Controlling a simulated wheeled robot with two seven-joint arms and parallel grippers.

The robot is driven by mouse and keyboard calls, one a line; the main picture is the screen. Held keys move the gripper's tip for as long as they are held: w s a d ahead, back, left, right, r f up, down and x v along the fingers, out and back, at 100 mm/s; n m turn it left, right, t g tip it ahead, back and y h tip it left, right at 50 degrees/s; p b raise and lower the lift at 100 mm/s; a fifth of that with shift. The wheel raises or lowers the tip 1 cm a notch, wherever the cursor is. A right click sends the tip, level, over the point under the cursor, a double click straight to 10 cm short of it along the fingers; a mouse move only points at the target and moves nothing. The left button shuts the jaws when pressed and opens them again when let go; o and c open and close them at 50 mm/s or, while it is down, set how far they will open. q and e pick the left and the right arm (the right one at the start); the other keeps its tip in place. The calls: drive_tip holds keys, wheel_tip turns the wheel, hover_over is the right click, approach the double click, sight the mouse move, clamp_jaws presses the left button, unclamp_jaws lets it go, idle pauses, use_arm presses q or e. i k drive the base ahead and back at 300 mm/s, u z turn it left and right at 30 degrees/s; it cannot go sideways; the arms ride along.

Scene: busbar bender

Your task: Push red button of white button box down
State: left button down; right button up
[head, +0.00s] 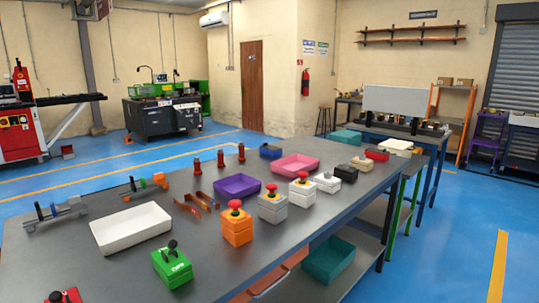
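The white button box (302,194) stands upright on the grey workbench (215,275), near its right-hand edge. Its red button (302,175) sits on top, on a small yellow base, and looks raised. Nothing touches the box or the button. Neither of my grippers is in the head view.
A grey button box (272,209) and an orange one (237,228), both with red buttons, stand in front of the white box. A smaller white box (327,183) and a black box (346,173) stand behind it. A pink tray (294,164) and purple tray (237,186) lie left.

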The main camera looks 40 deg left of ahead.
sight(302, 174)
drive_tip(key=u, duration=0.25)
drive_tip(key=i, duration=1.15)
drive_tip(key=u, duration=0.15)
